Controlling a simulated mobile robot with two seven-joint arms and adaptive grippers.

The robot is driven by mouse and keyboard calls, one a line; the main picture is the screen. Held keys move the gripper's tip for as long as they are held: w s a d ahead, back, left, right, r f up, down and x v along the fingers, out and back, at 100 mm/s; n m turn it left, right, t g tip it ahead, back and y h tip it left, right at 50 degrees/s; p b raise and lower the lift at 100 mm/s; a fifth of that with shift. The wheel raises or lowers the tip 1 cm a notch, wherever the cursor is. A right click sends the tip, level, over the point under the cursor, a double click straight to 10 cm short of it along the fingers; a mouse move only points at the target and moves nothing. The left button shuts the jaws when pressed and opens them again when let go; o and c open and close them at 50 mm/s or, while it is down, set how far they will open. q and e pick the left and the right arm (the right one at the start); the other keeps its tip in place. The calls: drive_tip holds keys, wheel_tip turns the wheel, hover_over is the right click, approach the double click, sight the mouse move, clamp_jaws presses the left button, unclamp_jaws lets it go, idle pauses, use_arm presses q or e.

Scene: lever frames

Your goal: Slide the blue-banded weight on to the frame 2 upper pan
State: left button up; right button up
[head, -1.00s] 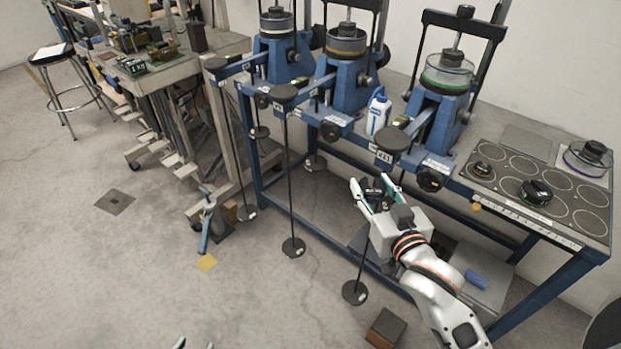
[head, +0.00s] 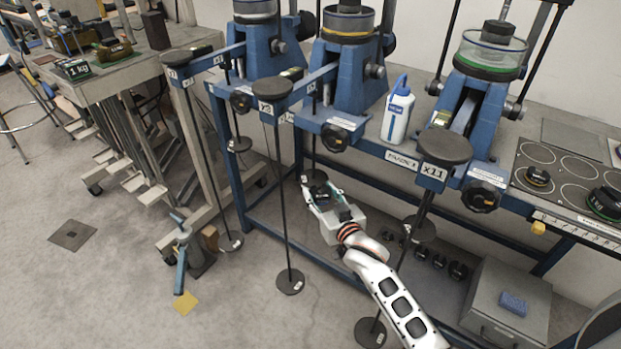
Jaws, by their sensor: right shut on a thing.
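My right gripper (head: 321,193) is shut on a small dark weight (head: 321,190), in front of the middle lever frame (head: 349,75). I take it as the blue-banded weight, but its band cannot be made out. A dark round pan (head: 314,176) hangs on a thin rod under that frame, right at my fingertips. I take it as the frame 2 upper pan. The weight overlaps the pan in the picture, and I cannot tell whether they touch. My left gripper is not in view.
Hanger rods stand close on both sides, with a low pan (head: 290,281) near the floor. The x11 frame's pan (head: 421,229) hangs beside my right arm. A white bottle (head: 397,113) stands on the bench. A grey box (head: 508,300) sits below.

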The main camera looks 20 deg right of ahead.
drive_tip(key=shift+w+b, duration=0.3)
drive_tip(key=shift+w, duration=0.5)
drive_tip(key=shift+w+d, duration=0.1)
drive_tip(key=shift+w, duration=0.15)
drive_tip(key=shift+w+b, duration=0.45)
drive_tip(key=shift+w, duration=0.4)
drive_tip(key=shift+w+d, duration=0.1)
drive_tip(key=shift+w, duration=0.55)
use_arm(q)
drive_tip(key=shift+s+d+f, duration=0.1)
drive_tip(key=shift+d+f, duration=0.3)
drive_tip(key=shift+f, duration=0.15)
use_arm(e)
drive_tip(key=shift+r, duration=0.1)
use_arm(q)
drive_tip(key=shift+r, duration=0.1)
use_arm(e)
drive_tip(key=shift+w+d, duration=0.1)
drive_tip(key=shift+w, duration=0.15)
